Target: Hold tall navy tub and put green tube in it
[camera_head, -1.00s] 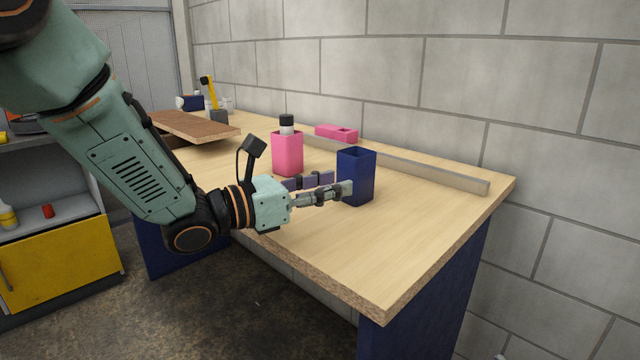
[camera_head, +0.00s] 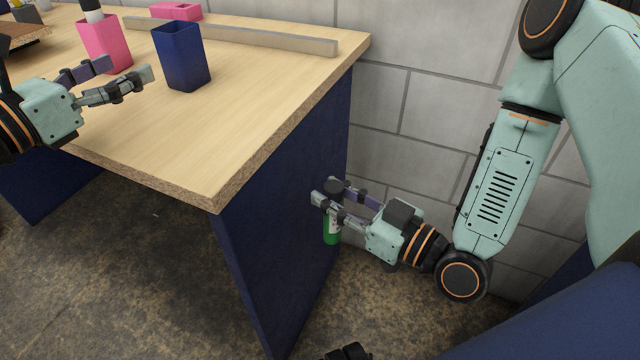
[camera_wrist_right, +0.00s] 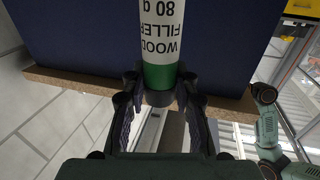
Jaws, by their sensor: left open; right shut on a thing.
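The tall navy tub (camera_head: 182,58) stands upright and open-topped on the workbench. My left gripper (camera_head: 128,70) is open just left of it in the head view, with its fingertips a little apart from the tub. My right gripper (camera_head: 324,196) is shut on the green tube (camera_head: 332,236), beyond the bench's end panel and below the top. The tub's inside bottom is hidden.
A pink tub (camera_head: 105,42) with a bottle in it stands behind my left gripper. A pink block (camera_head: 176,11) lies at the back. A raised strip (camera_head: 270,37) runs along the rear edge. The bench's navy end panel (camera_head: 280,215) is beside my right gripper. The front benchtop is clear.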

